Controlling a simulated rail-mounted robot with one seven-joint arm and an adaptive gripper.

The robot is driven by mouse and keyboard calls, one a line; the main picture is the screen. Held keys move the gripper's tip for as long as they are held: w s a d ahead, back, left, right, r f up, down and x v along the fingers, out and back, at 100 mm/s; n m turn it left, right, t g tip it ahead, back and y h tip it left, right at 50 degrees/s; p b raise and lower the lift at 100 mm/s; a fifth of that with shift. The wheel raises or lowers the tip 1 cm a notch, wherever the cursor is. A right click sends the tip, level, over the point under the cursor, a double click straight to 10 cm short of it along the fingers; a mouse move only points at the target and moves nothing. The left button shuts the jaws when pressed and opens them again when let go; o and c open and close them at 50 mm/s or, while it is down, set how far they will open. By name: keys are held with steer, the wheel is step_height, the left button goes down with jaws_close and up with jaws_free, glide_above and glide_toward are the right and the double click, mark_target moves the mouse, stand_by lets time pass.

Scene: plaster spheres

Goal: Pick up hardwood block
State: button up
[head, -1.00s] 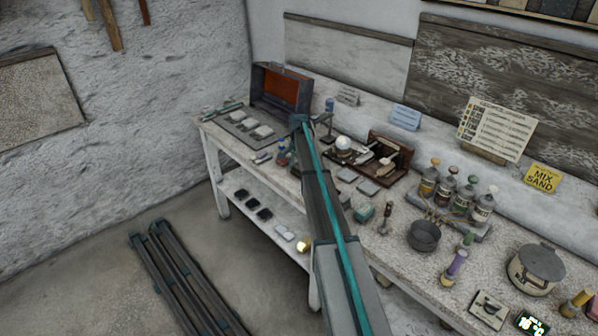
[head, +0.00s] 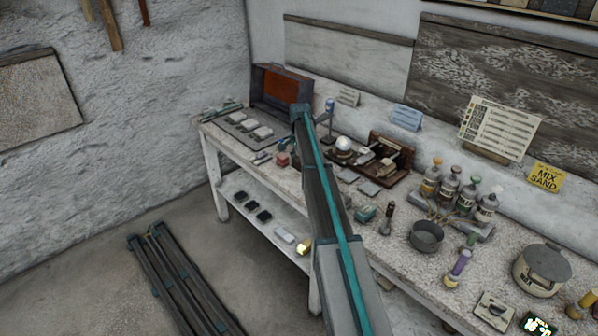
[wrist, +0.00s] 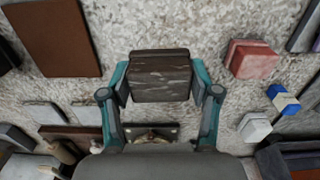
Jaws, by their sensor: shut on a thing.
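The hardwood block (wrist: 160,82) is dark brown with visible grain and sits between the two teal fingers of my gripper (wrist: 160,72) in the wrist view. The fingers press on its left and right sides, so my gripper is shut on it. The speckled bench top (wrist: 215,25) shows behind it; the gap between block and bench is hard to judge. In the head view my arm reaches across the bench (head: 395,215) and hides the block; the fingers cannot be made out clearly there.
A reddish block (wrist: 252,60), a pale faceted piece (wrist: 254,127) and a blue-and-white item (wrist: 283,99) lie right of my gripper. A brown panel (wrist: 55,35) lies upper left. In the head view an open orange-lined case (head: 282,88) stands at the back and a dark pot (head: 426,236) at the front.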

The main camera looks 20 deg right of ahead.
steer(key=s+a+r+b, duration=0.2)
steer(key=s+r, duration=0.6)
steer(key=s, duration=0.4)
steer(key=shift+s+a+r+b, duration=0.2)
steer(key=shift+s+r+b, duration=0.1)
steer(key=shift+b, duration=0.55)
steer(key=o, duration=0.5)
steer(key=shift+c, duration=0.2)
steer(key=c, duration=0.5)
